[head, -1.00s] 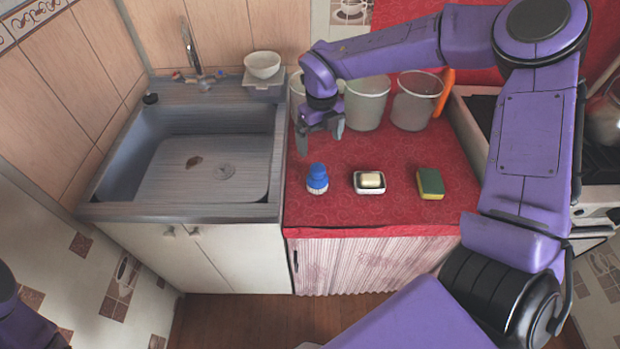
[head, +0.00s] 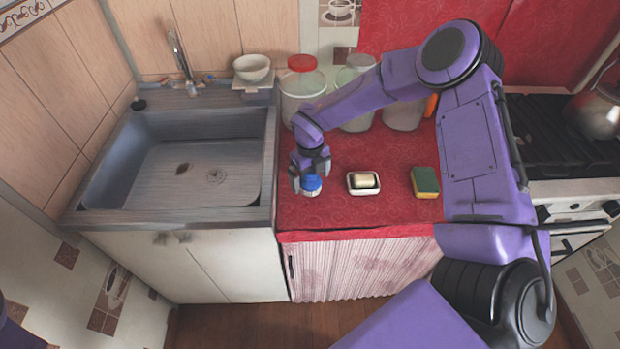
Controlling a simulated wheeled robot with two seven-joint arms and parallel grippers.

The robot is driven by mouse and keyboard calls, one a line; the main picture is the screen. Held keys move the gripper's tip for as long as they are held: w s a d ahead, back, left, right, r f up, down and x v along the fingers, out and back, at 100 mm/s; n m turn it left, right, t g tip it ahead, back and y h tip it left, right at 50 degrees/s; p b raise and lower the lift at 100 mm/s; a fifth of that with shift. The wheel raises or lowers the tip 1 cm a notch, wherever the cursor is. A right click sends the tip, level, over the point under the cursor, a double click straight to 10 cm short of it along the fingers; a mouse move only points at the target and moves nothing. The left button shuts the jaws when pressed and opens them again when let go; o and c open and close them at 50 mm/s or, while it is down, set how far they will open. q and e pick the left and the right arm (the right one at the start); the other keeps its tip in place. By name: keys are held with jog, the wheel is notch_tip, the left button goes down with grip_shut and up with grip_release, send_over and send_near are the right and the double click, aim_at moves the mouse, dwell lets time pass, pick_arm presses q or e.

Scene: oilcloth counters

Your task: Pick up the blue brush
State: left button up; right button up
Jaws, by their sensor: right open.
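The blue brush (head: 311,184) stands on the red oilcloth counter (head: 400,208), near its left edge beside the sink. My right gripper (head: 311,182) is directly over the brush, pointing down. Its fingers are open, one on each side of the brush head, and they hide the brush's upper part. I cannot tell whether the fingers touch it. My left gripper is out of view; only a bit of my left arm shows at the lower left edge.
A white soap dish (head: 363,191) with soap sits right of the brush, then a green and yellow sponge (head: 425,182). Clear containers (head: 303,92) stand behind. The sink (head: 190,170) lies left, with a white bowl (head: 252,68) at its back corner. A stove (head: 560,130) stands right.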

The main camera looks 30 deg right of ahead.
jog(key=shift+f, duration=0.15)
jog(key=c, duration=1.2)
jog(key=shift+o, duration=0.2)
notch_tip(320, 180, up, 10)
jog(key=shift+r+b, duration=0.1)
jog(key=shift+b, duration=0.7)
